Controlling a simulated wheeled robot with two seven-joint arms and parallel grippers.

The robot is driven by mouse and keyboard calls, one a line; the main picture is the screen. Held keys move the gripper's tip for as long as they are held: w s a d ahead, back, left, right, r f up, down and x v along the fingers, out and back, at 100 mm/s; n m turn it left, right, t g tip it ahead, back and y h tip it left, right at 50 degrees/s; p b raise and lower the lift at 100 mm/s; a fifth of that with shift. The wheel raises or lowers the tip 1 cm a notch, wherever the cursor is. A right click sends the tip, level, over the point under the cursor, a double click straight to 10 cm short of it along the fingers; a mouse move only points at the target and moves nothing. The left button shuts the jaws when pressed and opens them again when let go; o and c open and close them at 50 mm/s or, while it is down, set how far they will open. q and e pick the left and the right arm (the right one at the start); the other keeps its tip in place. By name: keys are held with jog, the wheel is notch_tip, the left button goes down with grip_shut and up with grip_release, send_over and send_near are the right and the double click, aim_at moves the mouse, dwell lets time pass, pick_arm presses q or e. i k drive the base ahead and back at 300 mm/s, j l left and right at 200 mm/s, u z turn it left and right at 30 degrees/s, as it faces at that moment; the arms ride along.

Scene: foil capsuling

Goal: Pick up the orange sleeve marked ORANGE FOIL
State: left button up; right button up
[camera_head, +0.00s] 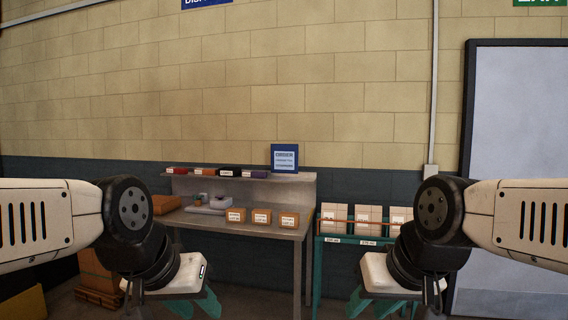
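A small orange item (204,171) lies on the raised back shelf of the workbench, between a red one (176,170) and a black one (229,171). It looks like the orange sleeve, but its lettering is too small to read. My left gripper (190,309) hangs at the lower left, with teal fingers partly cut off by the frame edge. My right gripper (378,308) hangs at the lower right in the same way. Both are in front of the bench, well apart from the shelf. Whether their fingers are open is unclear.
The grey workbench (270,230) holds three small labelled orange-brown boxes (262,216), a grey device (207,207) and an orange box (165,204). A blue sign (284,158) stands on the shelf. A teal rack with pale cartons (368,218) stands at right. A pallet (99,297) lies lower left.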

aim_at(197, 172)
jog(key=i+j, duration=1.15)
jog(key=i, duration=0.15)
jog(key=i+j, duration=1.5)
jog(key=i, duration=0.2)
jog(key=i+j, duration=0.25)
jog(key=i, duration=0.3)
jog(key=i+l, duration=0.4)
jog(key=l, duration=0.15)
jog(key=j+z, duration=0.25)
jog(key=j, duration=0.8)
jog(key=j+z, duration=0.25)
jog(key=j, duration=0.75)
jog(key=k+l+z, duration=0.2)
jog(key=l, duration=0.15)
jog(key=k+l+z, duration=0.45)
jog(key=l, duration=0.25)
jog(key=l+z, duration=0.25)
jog(key=l, duration=0.15)
